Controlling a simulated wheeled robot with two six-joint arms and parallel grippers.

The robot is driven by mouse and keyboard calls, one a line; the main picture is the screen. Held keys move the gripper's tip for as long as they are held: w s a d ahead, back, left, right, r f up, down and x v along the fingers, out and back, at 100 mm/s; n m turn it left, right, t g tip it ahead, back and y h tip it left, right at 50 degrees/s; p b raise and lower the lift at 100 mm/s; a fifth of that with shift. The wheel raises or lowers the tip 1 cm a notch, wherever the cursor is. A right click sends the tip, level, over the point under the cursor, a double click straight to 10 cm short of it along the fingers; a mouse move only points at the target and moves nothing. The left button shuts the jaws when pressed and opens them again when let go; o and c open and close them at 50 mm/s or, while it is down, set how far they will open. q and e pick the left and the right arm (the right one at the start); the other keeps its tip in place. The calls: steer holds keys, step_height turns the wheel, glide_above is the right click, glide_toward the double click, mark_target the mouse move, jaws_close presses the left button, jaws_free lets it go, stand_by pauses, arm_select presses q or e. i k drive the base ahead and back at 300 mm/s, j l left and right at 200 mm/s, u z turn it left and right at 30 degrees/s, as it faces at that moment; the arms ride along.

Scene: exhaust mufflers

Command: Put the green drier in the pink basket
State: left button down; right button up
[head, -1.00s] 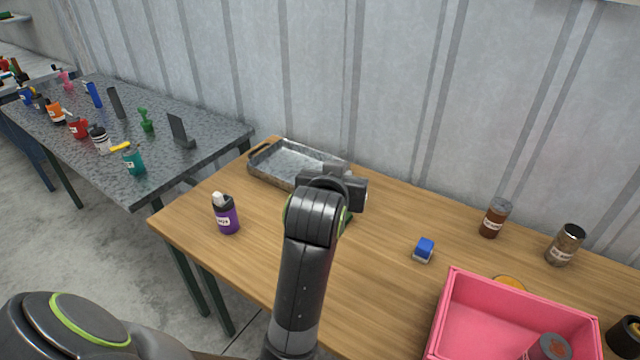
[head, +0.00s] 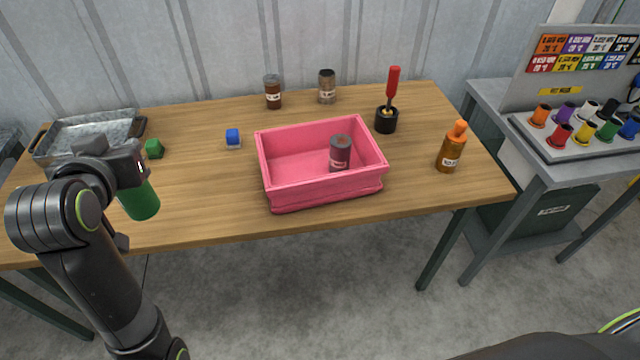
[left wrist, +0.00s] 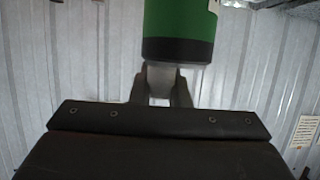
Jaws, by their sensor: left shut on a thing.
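The green drier (head: 141,201) is a green cylinder at the left of the head view. My left gripper (head: 131,172) is shut on its upper end, and the green body hangs below the jaws at the front left of the table. In the left wrist view, my left gripper's fingers (left wrist: 161,88) clasp a pale neck beside the drier's dark band and green body (left wrist: 177,20). The pink basket (head: 322,190) stands at the middle of the table, to the right of the drier and apart from it. My right gripper is not in view.
A dark can (head: 340,153) stands inside the basket on its right; its left is clear.

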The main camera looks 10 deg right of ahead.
mark_target(297, 179)
steer(key=z, duration=1.3)
steer(key=j+z, duration=0.25)
steer(key=j, duration=0.15)
steer(key=k+j+z, duration=0.2)
steer(key=j, duration=0.2)
steer(key=i+j, duration=0.05)
steer(key=i, duration=0.05)
